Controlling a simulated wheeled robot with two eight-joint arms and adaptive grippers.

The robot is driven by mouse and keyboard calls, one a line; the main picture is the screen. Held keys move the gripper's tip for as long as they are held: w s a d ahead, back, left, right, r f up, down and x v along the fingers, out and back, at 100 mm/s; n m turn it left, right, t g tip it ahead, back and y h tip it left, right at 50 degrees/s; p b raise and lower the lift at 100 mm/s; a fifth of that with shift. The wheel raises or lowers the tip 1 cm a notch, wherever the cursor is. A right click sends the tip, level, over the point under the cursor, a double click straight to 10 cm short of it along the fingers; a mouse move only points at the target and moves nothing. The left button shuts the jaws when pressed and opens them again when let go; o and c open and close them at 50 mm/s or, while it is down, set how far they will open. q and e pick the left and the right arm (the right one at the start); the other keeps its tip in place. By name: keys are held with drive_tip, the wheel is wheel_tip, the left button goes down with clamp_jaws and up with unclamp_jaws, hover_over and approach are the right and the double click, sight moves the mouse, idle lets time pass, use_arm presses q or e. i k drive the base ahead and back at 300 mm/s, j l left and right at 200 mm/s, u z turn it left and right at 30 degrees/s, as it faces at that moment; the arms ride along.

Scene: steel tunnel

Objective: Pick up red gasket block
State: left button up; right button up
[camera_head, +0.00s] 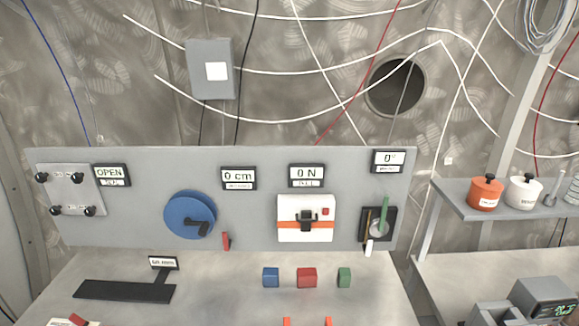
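The red gasket block (306,277) sits on the grey bench top, between a blue block (271,277) and a green block (344,277), apart from both. Two orange fingertips, which look like those of my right gripper (307,322), show at the bottom edge, spread apart with nothing seen between them. They are nearer the camera than the red block and roughly in line with it. The rest of this gripper and its arm are cut off by the frame. My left gripper is not in view.
A panel (265,210) with a blue wheel (190,215) and gauges stands behind the blocks. A black stand (125,290) is at the left. A grey device (540,300) is at the lower right. The bench in front of the blocks is clear.

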sight(306, 277)
drive_tip(key=l+u, duration=0.3)
drive_tip(key=l, duration=0.45)
drive_tip(key=k+l+u, duration=0.1)
drive_tip(key=l+u, duration=0.2)
drive_tip(key=l, duration=0.4)
